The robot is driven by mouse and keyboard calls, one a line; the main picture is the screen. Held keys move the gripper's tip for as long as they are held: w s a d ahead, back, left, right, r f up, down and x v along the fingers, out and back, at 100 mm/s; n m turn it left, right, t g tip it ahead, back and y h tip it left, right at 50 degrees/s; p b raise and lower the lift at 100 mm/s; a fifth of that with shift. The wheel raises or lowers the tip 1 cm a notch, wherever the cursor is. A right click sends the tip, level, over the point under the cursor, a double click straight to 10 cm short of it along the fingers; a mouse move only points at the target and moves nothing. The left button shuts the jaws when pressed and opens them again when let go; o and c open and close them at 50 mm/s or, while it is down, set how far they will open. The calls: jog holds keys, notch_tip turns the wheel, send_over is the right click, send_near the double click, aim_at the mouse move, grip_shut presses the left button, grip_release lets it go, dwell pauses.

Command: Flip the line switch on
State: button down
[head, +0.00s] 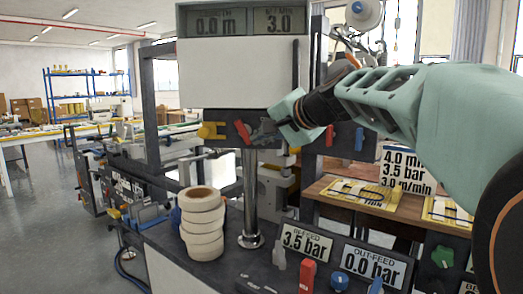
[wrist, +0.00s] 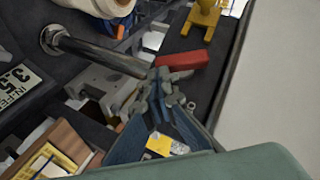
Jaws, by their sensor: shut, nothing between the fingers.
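No label in view marks the line switch. A red lever (head: 242,131) sits on the dark strip under the display panel. It also shows in the wrist view (wrist: 183,61), right by the fingertips. My gripper (head: 259,134) is shut and empty just right of this lever. In the wrist view my fingertips (wrist: 157,84) meet close to the lever's near end; I cannot tell whether they touch it.
A red lever (head: 329,136) and a blue lever (head: 360,139) are farther right on the strip. A metal post (head: 250,200) stands below. Cream rolls (head: 203,225) are stacked on the bench. A lower console holds a red switch (head: 307,276) and gauge signs (head: 304,242).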

jog(key=shift+a+f+m+t+y+b, duration=0.2)
jog(key=shift+f+m+t+y+b, duration=0.7)
jog(key=shift+b, duration=2.4)
jog(key=shift+a+r+g+b, duration=0.1)
jog(key=shift+g+b, duration=0.2)
